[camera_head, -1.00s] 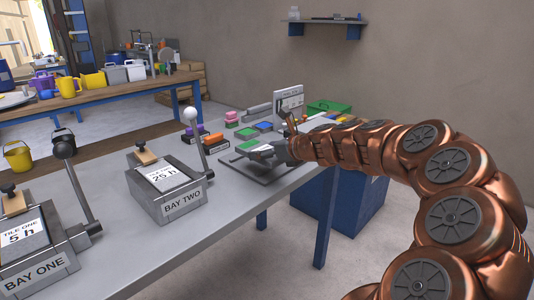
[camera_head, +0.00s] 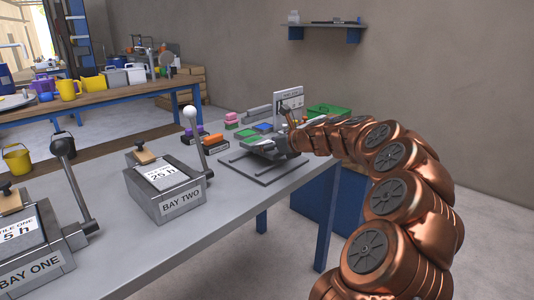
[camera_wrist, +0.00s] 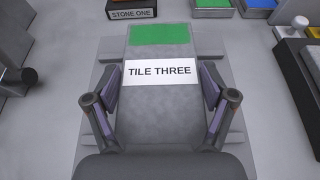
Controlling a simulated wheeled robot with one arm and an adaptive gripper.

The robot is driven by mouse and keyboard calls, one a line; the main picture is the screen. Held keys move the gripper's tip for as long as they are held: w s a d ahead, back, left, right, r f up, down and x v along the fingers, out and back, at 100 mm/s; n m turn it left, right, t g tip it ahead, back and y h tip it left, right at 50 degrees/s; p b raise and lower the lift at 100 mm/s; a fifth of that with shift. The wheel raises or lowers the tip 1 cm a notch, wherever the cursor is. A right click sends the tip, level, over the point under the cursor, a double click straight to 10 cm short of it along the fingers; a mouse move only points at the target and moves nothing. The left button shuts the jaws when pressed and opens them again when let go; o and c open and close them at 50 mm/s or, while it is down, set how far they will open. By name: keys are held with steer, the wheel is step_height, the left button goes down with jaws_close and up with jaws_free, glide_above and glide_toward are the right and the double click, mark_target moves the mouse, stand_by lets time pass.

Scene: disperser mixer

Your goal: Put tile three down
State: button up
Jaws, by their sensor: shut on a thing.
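Tile three (camera_wrist: 160,120) is a grey slab with a green end patch and a white label reading TILE THREE, seen in the wrist view. My gripper (camera_wrist: 160,88) has one finger on each long side of it. In the head view my gripper (camera_head: 268,146) is low over a grey base plate (camera_head: 262,174) on the bench. In the wrist view, wider grey stepped surfaces show under and around the tile. I cannot tell whether the tile touches them. The tile is mostly hidden by my gripper in the head view.
BAY TWO (camera_head: 165,190) and BAY ONE (camera_head: 30,255) stand to the left on the grey bench (camera_head: 140,245), each with a lever. Coloured blocks and small trays sit behind my gripper. A dark block labelled STONE ONE (camera_wrist: 133,14) lies beyond the tile.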

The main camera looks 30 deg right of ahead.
steer(key=shift+f, duration=1)
steer(key=o, duration=1.5)
steer(key=shift+f, duration=0.15)
